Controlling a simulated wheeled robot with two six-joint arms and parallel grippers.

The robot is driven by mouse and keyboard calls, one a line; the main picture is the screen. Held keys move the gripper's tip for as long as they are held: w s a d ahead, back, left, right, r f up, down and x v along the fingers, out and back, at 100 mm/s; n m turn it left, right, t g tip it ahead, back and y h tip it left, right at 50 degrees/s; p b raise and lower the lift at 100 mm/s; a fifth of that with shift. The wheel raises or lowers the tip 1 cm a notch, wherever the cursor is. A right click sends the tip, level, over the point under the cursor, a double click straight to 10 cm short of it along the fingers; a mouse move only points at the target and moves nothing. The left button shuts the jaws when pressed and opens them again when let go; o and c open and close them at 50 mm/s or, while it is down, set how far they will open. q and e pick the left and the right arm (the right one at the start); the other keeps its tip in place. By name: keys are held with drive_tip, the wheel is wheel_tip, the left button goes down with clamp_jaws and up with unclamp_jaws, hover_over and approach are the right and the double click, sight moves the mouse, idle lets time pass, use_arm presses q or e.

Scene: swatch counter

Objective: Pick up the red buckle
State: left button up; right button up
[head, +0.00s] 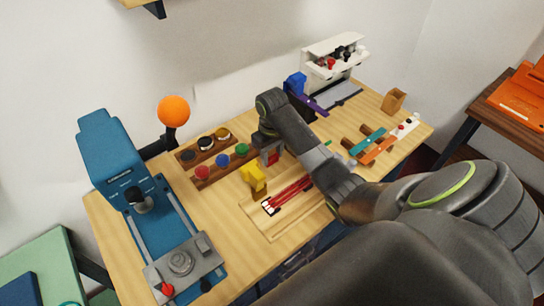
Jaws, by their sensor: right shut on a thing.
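My right gripper (268,150) reaches down over the middle of the wooden counter, behind the yellow block. It is shut on a small red thing (273,158), which I take to be the red buckle. Only a little of it shows between the grey fingers, and I cannot tell whether it touches the counter. My left gripper is not in view.
Left of the gripper, a wooden rack (222,168) holds several coloured round pieces. A yellow block (253,177) and red strips (288,194) are in front. A blue machine (118,160) stands left, an orange ball (173,111) behind. Colored straps (379,150) lie right.

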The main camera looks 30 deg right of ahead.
sight(272, 156)
wheel_tip(272, 156, up, 5)
drive_tip(key=shift+w+r, duration=0.1)
drive_tip(key=shift+r, duration=0.1)
wheel_tip(272, 156, up, 3)
drive_tip(key=p, duration=0.3)
drive_tip(key=shift+p, duration=0.35)
drive_tip(key=shift+r+p, duration=0.65)
